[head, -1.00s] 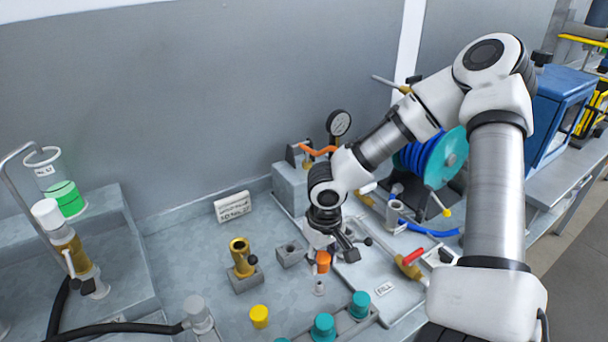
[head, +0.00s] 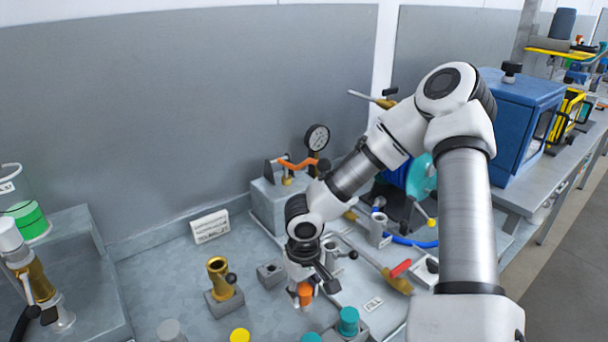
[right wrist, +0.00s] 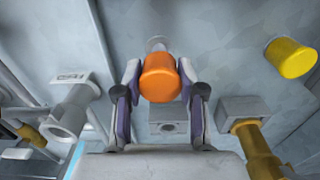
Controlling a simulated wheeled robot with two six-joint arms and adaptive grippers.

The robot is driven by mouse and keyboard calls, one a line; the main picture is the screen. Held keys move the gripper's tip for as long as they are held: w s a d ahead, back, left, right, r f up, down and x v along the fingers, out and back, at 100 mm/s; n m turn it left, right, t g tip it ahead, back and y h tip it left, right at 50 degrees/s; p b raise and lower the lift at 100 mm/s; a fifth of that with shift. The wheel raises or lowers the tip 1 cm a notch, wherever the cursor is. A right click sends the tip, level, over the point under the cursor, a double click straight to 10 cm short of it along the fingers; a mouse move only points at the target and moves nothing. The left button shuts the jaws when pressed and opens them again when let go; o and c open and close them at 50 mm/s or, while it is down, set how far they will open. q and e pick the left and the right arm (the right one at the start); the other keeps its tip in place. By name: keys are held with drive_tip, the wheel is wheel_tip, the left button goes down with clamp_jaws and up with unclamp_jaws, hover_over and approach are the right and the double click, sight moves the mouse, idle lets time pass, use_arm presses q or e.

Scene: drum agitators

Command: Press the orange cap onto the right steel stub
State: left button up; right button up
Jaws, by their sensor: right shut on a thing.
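The orange cap (head: 305,293) is held between the fingers of my right gripper (head: 304,284), low over the bench. In the right wrist view the same orange cap (right wrist: 161,78) sits between the two fingers of my right gripper (right wrist: 161,85), which is shut on it. A small steel stub (right wrist: 157,44) shows just beyond the cap in the right wrist view. The cap hides part of it, and I cannot tell whether they touch. In the head view the stub is hidden below the gripper. My left gripper is not in view.
A yellow cap (head: 240,335) and teal caps (head: 348,320) stand near the front. A brass fitting (head: 219,278) and a grey block (head: 270,274) are left of the gripper. A red-handled valve (head: 399,272) is to the right. A label block (head: 210,226) stands at the back.

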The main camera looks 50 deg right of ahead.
drive_tip(key=shift+f, duration=0.1)
idle(0.3)
drive_tip(key=shift+f+b, duration=1.1)
drive_tip(key=shift+s+f+b, duration=0.1)
drive_tip(key=shift+f+b, duration=0.4)
drive_tip(key=shift+f, duration=0.05)
drive_tip(key=shift+c, duration=1)
drive_tip(key=o, duration=1.1)
drive_tip(key=shift+f, duration=0.1)
